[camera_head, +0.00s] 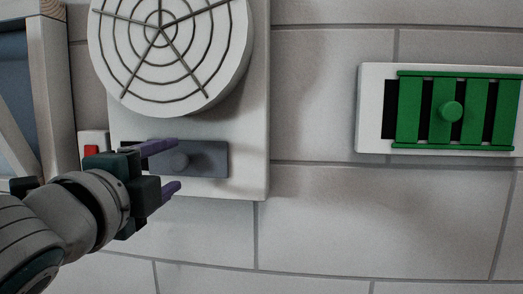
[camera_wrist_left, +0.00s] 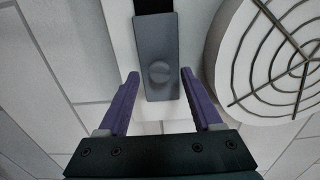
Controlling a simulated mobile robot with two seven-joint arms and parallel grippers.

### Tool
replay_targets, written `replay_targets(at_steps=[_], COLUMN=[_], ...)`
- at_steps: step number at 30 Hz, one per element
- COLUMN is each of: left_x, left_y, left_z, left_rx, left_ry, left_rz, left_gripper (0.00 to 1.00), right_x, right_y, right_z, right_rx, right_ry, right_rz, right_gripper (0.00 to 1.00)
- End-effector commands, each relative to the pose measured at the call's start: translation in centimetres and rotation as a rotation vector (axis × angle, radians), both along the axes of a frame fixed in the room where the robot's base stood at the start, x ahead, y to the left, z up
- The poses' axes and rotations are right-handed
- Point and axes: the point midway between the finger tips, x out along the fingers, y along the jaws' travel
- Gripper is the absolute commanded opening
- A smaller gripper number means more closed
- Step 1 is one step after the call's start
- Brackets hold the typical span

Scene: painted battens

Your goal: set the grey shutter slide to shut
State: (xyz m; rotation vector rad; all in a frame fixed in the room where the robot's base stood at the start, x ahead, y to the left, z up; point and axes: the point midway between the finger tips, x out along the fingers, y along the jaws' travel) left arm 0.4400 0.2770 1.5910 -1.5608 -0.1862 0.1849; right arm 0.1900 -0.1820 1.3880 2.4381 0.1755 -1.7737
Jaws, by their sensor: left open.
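The grey shutter slide (camera_head: 208,160) is a flat plate with a round knob, set on a pale wall panel below a round vent. In the left wrist view the slide (camera_wrist_left: 155,40) shows with its knob between my fingers and a dark slot (camera_wrist_left: 152,5) beyond its far end. My left gripper (camera_head: 172,167) is open, its purple fingers on either side of the knob, above and below it. In the left wrist view the left gripper (camera_wrist_left: 159,82) has clear gaps between both fingers and the knob. I cannot tell how far the fingertips are from the plate. My right gripper is not in view.
The round vent (camera_head: 170,45) juts out just above the slide. A red switch (camera_head: 91,150) is on the left, near a wooden frame (camera_head: 55,80). A green slatted shutter (camera_head: 451,111) on a white plate is at the right. The brick wall between is bare.

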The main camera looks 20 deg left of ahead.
Motion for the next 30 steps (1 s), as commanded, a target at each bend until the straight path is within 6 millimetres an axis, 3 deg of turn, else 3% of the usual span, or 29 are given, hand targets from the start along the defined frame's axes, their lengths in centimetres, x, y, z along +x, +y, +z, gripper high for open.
replay_targets(at_steps=[6,16,30], left_x=[1.7,1.9,1.9], left_y=[0.4,0.5,0.4], left_z=[0.1,-0.1,-0.1], left_rx=[-0.002,-0.002,-0.002], left_ry=[0.000,0.001,0.001], left_rz=[0.001,0.000,0.000], left_gripper=[0.66,0.65,0.12], right_x=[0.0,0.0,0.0], right_y=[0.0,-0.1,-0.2], right_z=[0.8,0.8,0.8], right_rx=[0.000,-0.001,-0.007], right_ry=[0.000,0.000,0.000], right_rz=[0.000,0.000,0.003], right_gripper=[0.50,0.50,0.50])
